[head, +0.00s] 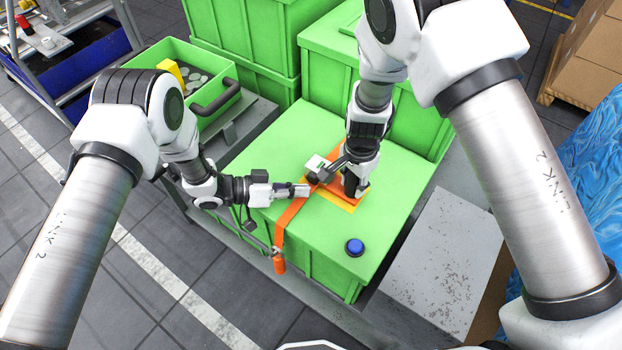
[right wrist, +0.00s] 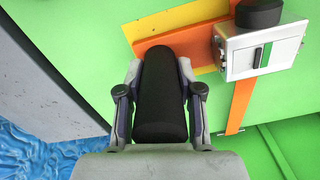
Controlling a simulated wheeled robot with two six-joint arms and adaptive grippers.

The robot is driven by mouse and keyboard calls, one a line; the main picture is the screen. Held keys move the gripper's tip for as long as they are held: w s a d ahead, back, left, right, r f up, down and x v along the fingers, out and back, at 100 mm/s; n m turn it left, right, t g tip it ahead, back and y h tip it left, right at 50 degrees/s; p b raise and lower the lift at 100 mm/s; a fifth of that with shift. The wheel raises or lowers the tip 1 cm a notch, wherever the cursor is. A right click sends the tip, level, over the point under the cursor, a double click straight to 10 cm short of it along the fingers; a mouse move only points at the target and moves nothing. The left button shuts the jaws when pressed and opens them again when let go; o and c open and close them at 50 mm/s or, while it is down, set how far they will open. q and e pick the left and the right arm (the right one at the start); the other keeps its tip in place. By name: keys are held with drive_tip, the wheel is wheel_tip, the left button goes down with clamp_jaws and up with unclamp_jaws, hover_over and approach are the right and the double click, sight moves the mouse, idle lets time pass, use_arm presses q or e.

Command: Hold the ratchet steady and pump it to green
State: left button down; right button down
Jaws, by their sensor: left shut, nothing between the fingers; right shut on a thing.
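The orange ratchet (head: 346,187) sits on a yellow plate (right wrist: 193,23) on the green crate lid (head: 318,240). My right gripper (right wrist: 160,95) is shut on the black grip (right wrist: 160,110) of its orange lever; in the head view the wrist hides most of the lever. A silver box (right wrist: 240,62) beside the ratchet has a small window with a dark and a green strip, and a black knob above. My left gripper (head: 306,190) is shut and empty, its tips close to the ratchet's left side; contact is unclear. An orange strap (head: 287,222) runs over the lid's front edge.
A blue button (head: 355,247) is on the lid at front right. Green crates (head: 320,50) stand behind. An open green bin (head: 215,115) holding grey discs and a yellow block is at left. A grey bench top (head: 440,265) lies to the right.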

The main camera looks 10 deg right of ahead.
sight(288, 211)
idle(0.3)
use_arm(q)
drive_tip(key=shift+w+d, duration=0.3)
drive_tip(key=shift+w+d, duration=0.4)
drive_tip(key=shift+w, duration=0.05)
idle(0.8)
drive_tip(key=shift+w+r, duration=0.1)
drive_tip(key=shift+w, duration=0.05)
use_arm(e)
drive_tip(key=shift+a, duration=0.1)
idle(0.3)
use_arm(q)
drive_tip(key=shift+s+a, duration=0.2)
drive_tip(key=shift+s, duration=0.15)
drive_tip(key=shift+s+a, duration=0.35)
drive_tip(key=shift+s, duration=0.05)
drive_tip(key=shift+s, duration=0.1)
drive_tip(key=shift+s+a, duration=1.65)
drive_tip(key=shift+s, duration=0.15)
